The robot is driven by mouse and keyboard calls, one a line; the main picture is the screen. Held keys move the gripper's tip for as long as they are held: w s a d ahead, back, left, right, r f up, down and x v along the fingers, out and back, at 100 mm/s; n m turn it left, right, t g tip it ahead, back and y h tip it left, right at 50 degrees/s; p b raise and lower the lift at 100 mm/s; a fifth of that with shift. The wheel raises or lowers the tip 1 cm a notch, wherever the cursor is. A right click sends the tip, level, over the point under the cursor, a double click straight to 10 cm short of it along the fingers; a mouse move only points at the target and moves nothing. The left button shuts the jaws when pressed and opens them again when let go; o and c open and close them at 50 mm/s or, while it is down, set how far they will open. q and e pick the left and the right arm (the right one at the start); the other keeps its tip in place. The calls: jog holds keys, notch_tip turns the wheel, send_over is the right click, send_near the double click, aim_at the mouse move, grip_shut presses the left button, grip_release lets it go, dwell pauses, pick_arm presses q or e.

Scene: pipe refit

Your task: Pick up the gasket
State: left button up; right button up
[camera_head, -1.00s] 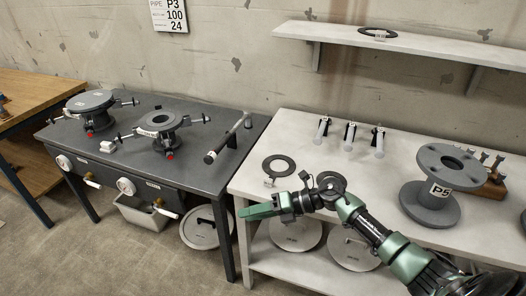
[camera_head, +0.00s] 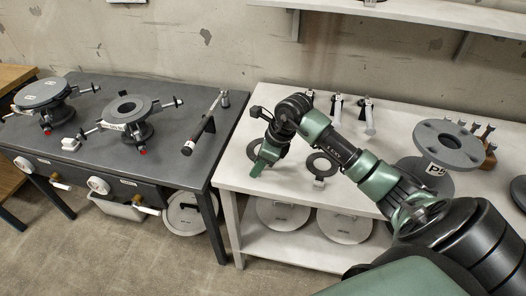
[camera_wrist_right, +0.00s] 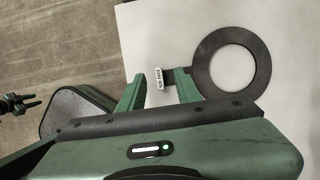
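A small green-and-black part (camera_wrist_right: 20,104) at the wrist view's left edge may be my left gripper.
A large flanged spool (camera_head: 448,148) stands on the table's right. Several clamp-like tools (camera_head: 337,108) lie behind the gaskets. The dark bench (camera_head: 185,103) on the left holds two flanged fittings and a bar tool. A shelf (camera_head: 400,11) hangs above. The table's front left is clear.

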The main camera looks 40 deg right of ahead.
jog(key=shift+w+a+f, duration=0.1)
jog(key=shift+f, duration=0.25)
jog(key=c, duration=0.7)
pick_arm(q)
jog(key=shift+w, duration=0.3)
pick_arm(e)
grip_shut()
jog(key=shift+r, duration=0.1)
